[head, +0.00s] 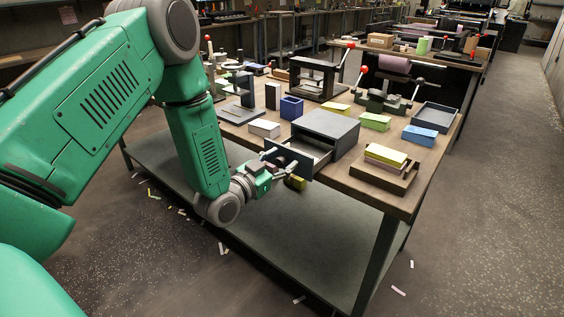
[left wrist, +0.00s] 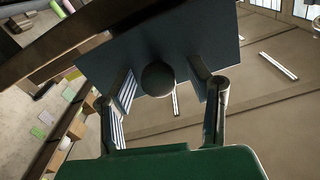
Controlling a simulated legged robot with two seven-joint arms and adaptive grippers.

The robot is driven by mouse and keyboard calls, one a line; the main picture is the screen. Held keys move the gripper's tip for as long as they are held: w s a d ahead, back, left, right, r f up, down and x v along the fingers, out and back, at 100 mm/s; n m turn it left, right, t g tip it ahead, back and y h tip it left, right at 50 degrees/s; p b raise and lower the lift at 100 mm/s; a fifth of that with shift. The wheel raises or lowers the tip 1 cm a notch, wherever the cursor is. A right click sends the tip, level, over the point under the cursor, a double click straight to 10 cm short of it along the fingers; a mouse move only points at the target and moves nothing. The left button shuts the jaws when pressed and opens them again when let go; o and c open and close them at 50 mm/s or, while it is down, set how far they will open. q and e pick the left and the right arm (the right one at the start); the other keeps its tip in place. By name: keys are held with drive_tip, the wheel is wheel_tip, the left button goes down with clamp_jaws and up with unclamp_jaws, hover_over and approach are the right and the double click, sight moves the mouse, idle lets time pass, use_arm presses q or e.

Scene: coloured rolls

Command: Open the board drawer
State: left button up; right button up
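The board drawer is in a grey box (head: 332,124) on the workbench in the head view. Its dark blue front panel (head: 301,164) stands out from the box, and a strip of the drawer's inside shows behind it, so the drawer is partly open. My left gripper (head: 283,164) is at the front panel. In the left wrist view, the panel (left wrist: 195,30) carries a round dark knob (left wrist: 158,78). The fingers of my left gripper (left wrist: 165,90) stand apart on either side of the knob, with gaps visible. My right gripper is out of view.
A lower shelf (head: 300,240) lies below. The space in front of the drawer is otherwise clear.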

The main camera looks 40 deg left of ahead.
use_arm(q)
drive_tip(key=shift+s+f, duration=0.1)
drive_tip(key=shift+f, duration=0.1)
drive_tip(key=shift+s+a, duration=0.1)
drive_tip(key=shift+s, duration=0.25)
drive_tip(key=s, duration=1.1)
drive_tip(key=shift+a, duration=0.4)
drive_tip(key=s+d+f+g, duration=0.4)
drive_tip(key=f+g, duration=0.1)
drive_tip(key=f, duration=0.3)
drive_tip(key=s+d+f+g, duration=0.3)
drive_tip(key=s+f+g, duration=0.1)
drive_tip(key=f, duration=0.4)
drive_tip(key=s+d+f+n+g, duration=0.1)
drive_tip(key=s+f+g, duration=0.2)
drive_tip(key=s, duration=0.5)
drive_tip(key=s+d+f+n+g+y, duration=0.1)
drive_tip(key=s+f+g, duration=0.3)
drive_tip(key=s, duration=0.4)
drive_tip(key=shift+d+f+n+g+y, duration=0.2)
drive_tip(key=shift+d+n+g+y, duration=0.1)
drive_tip(key=shift+d+g, duration=0.45)
